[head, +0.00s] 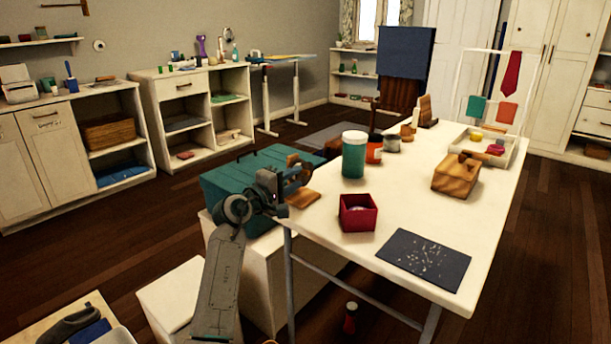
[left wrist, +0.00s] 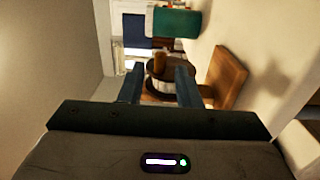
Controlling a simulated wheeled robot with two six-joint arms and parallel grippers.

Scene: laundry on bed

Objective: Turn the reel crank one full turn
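A brown wooden reel (head: 297,163) stands on a wooden base (head: 303,199) at the table's near left edge, partly hidden by my left gripper (head: 287,182). In the left wrist view, the round dark reel with a pale band (left wrist: 157,86) lies just beyond my fingers, beside its wooden base (left wrist: 229,75). A small brown upright piece, perhaps the crank knob (left wrist: 160,60), shows in the gap between the fingertips. My left gripper (left wrist: 160,82) is open, its fingers apart on either side of that gap. Contact cannot be told. My right gripper is out of view.
The white table (head: 325,265) holds a teal jar (head: 354,157), a red box (head: 358,214), a wooden box (head: 457,176) and a dark mat (head: 424,260). A teal chest (head: 235,185) stands left of the table, close to my left arm. The table's middle is clear.

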